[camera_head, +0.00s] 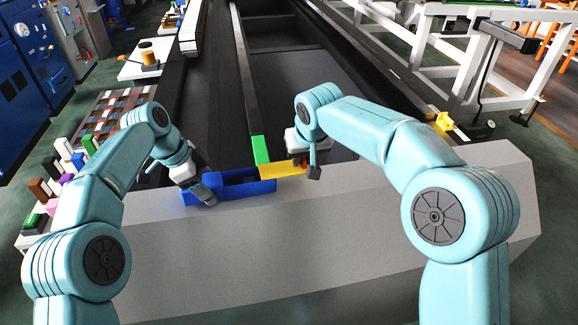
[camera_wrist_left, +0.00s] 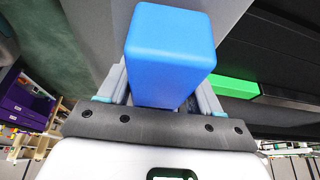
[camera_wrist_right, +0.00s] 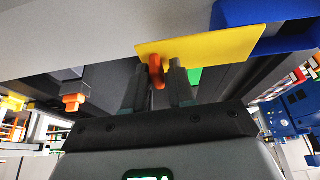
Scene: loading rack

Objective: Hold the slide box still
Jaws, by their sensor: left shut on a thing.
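The slide box is a blue tray (camera_head: 248,187) on the front ledge, with a yellow plate (camera_head: 283,169) at its right end. My left gripper (camera_head: 205,195) is shut on the blue box's left end, and the blue block-shaped end (camera_wrist_left: 170,50) fills its jaws in the left wrist view. My right gripper (camera_head: 309,168) is at the right end of the yellow plate. In the right wrist view, its fingers (camera_wrist_right: 159,82) stand apart on either side of an orange-red knob (camera_wrist_right: 156,70) by the yellow plate (camera_wrist_right: 195,45). A gap shows beside the knob.
A green block (camera_head: 260,149) sits on the rail end just behind the blue box. The grey ledge (camera_head: 260,245) in front is clear. A yellow part (camera_head: 444,121) lies on the right rail. Colored blocks stand on a table at far left.

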